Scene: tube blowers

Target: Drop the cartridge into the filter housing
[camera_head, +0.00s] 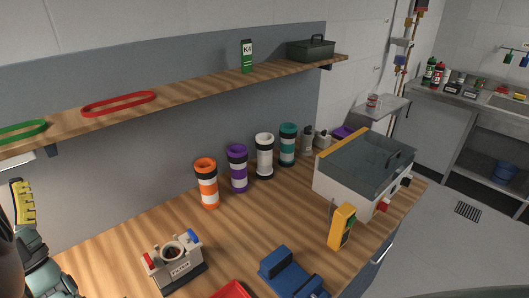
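The filter housing appears to be the beige block (176,268) on the wooden bench, with a round opening on top, a label in front, and red and blue fittings at its sides. The opening looks dark inside. Several banded cylinders stand upright behind it: orange-white (206,184), purple-white (238,168), white (264,157) and teal-white (288,145). I cannot tell which is the cartridge. What appears to be my gripper (42,268) is at the lower left edge, partly cut off and apart from the cylinders and housing. Its fingers are unclear.
A shelf (200,84) overhangs the bench, with a red ring, green ring, K4 box and dark toolbox. A grey-lidded machine (365,165), yellow meter (342,226), blue vise-like block (290,274) and red tray (232,290) occupy the right and front. Bench left of the housing looks clear.

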